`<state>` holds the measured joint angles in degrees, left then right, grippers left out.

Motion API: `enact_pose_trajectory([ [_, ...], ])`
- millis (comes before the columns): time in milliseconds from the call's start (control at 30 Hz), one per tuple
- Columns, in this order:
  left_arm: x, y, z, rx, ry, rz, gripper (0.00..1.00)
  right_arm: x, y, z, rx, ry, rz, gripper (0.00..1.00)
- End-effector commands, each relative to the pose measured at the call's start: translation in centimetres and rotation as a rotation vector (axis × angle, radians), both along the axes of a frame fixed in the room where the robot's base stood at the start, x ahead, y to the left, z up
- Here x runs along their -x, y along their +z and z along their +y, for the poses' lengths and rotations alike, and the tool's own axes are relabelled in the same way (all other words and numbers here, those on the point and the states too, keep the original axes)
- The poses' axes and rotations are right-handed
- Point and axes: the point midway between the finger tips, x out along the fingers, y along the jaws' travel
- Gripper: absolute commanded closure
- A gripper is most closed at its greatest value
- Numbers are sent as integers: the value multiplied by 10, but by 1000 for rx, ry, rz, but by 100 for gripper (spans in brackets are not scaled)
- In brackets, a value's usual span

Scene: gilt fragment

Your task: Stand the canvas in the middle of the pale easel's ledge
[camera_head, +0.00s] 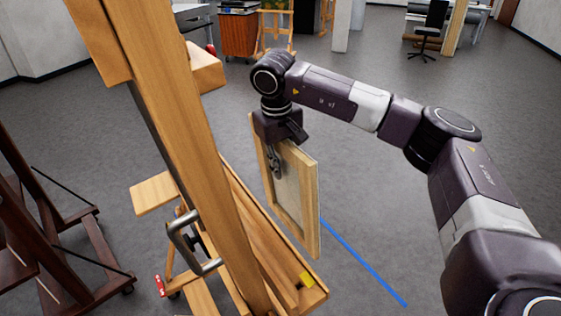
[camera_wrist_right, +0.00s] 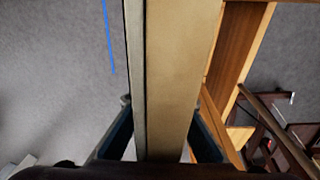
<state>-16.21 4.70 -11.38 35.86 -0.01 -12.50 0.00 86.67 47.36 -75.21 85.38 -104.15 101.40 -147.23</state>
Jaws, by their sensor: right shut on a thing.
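The canvas (camera_head: 292,192), a wooden frame with a pale panel, is upright and a little tilted in the head view. My right gripper (camera_head: 275,165) is shut on its upper part. In the right wrist view the fingers (camera_wrist_right: 165,135) lie on both sides of the canvas edge (camera_wrist_right: 180,70). The pale easel (camera_head: 165,100) stands left of the canvas, with its ledge (camera_head: 262,245) low at its front. The canvas hangs just right of the ledge in the picture; I cannot tell whether they touch. My left gripper is not in view.
A small yellow piece (camera_head: 306,280) is on the ledge near its right end. A metal handle (camera_head: 190,243) sticks out from the easel. A dark wooden easel (camera_head: 40,235) stands at the left. A blue line (camera_head: 365,263) marks open grey floor at the right.

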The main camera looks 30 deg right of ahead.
Motion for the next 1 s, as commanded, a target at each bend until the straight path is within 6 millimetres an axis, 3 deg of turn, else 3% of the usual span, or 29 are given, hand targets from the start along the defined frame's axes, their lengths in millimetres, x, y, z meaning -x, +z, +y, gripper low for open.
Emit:
enact_pose_trajectory([
  [100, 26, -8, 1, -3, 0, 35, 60, 0, -7, 10, 0, 3, -2, 100],
  [267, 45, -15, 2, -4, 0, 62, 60, 1, -15, 24, -1, 3, -2, 100],
  [367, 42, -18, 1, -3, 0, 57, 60, 1, -19, 33, -1, 2, -2, 100],
  [633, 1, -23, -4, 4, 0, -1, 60, 2, -32, 56, -1, 2, -2, 100],
  [1000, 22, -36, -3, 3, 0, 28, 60, 3, -53, 86, -1, 2, -1, 100],
])
